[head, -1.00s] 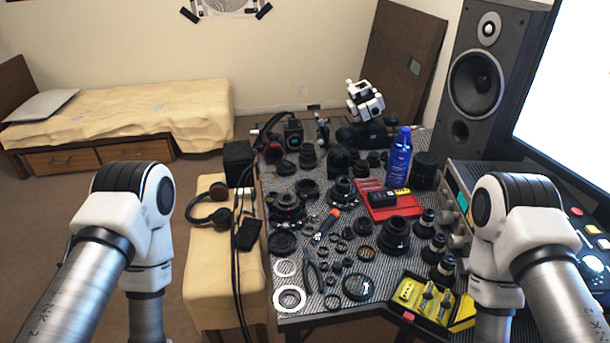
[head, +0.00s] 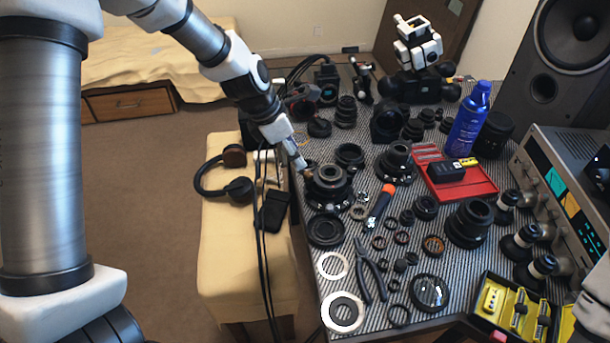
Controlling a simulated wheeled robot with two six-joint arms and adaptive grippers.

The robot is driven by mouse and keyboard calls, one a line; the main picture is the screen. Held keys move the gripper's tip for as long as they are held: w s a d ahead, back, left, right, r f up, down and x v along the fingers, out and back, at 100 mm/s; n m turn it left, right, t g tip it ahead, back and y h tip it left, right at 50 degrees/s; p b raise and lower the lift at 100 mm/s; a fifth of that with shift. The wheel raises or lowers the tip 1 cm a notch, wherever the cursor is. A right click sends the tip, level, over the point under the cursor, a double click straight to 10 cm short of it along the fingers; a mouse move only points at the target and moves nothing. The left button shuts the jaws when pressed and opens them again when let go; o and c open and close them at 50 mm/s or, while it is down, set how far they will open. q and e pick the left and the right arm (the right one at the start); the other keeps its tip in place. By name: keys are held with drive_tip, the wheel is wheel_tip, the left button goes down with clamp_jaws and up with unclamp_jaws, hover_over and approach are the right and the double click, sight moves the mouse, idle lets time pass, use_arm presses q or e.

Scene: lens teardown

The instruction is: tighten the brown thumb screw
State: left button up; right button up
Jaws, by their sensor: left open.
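A black lens assembly (head: 328,188) with stepped rings stands upright near the left edge of the striped table. A small brown spot at its upper left side looks like the brown thumb screw (head: 308,173); it is tiny here. My left gripper (head: 302,165) is open, pointing down and right, with its tips close to the brown screw. I cannot tell whether they touch it. My right gripper is out of view.
Next to the lens lie an orange-handled screwdriver (head: 380,205), a black ring (head: 325,230) and pliers (head: 371,271). A red tray (head: 480,186), a blue spray can (head: 468,120) and a yellow case (head: 484,330) crowd the right. Headphones (head: 238,190) lie on the tan bench left.

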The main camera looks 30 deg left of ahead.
sight(307, 174)
use_arm(q)
drive_tip(key=b+x, duration=0.3)
drive_tip(key=x, duration=0.4)
clamp_jaws()
drive_tip(key=shift+p, duration=0.3)
drive_tip(key=shift+a+r+m+g+p, duration=0.15)
drive_tip(key=shift+m+g+p, duration=0.25)
drive_tip(key=shift+m+p, duration=0.7)
drive_tip(key=m+h+p, duration=0.1)
drive_tip(key=m+p, duration=0.1)
drive_tip(key=shift+w+r+m+g, duration=0.1)
drive_tip(key=shift+m+g, duration=0.2)
drive_tip(key=shift+g, duration=0.1)
drive_tip(key=m+g+p, duration=0.1)
drive_tip(key=m+p, duration=0.1)
drive_tip(key=shift+w+m, duration=0.1)
drive_tip(key=shift+m, duration=0.2)
drive_tip(key=shift+w+f+m+g+p, duration=0.15)
drive_tip(key=shift+m+g+p, duration=0.35)
drive_tip(key=shift+m+p, duration=0.55)
drive_tip(key=shift+f+m, duration=0.1)
drive_tip(key=shift+m, duration=0.25)
